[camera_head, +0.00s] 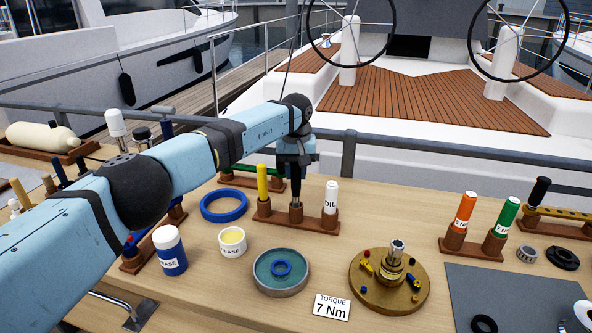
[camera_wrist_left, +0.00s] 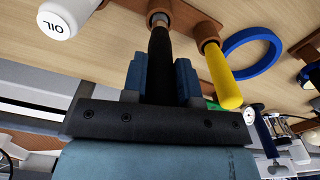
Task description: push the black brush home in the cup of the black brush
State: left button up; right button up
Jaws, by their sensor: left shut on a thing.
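My left gripper (camera_head: 296,172) is shut on the black brush (camera_head: 296,188), which stands about upright. The wrist view shows the black handle (camera_wrist_left: 160,55) between the two blue fingers of the gripper (camera_wrist_left: 161,80). The brush's metal collar shows below the handle, at the mouth of the middle brown cup (camera_head: 296,214). How deep the tip sits in the cup is hidden. The cup stands on a brown rack (camera_head: 270,216), between the yellow brush (camera_head: 262,182) on the left and the white OIL bottle (camera_head: 331,196) on the right. My right gripper is not in view.

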aim_at(296, 201)
pick_arm(q)
jog(key=shift+f+b, duration=0.95)
jog(key=shift+f, duration=0.6)
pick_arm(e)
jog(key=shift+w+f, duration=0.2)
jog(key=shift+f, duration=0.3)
pick_arm(q)
jog(key=o, duration=1.1)
jog(key=shift+c, duration=0.2)
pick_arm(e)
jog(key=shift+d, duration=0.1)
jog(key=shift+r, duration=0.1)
pick_arm(q)
notch_tip(296, 201, up, 14)
jog(key=shift+p, duration=0.5)
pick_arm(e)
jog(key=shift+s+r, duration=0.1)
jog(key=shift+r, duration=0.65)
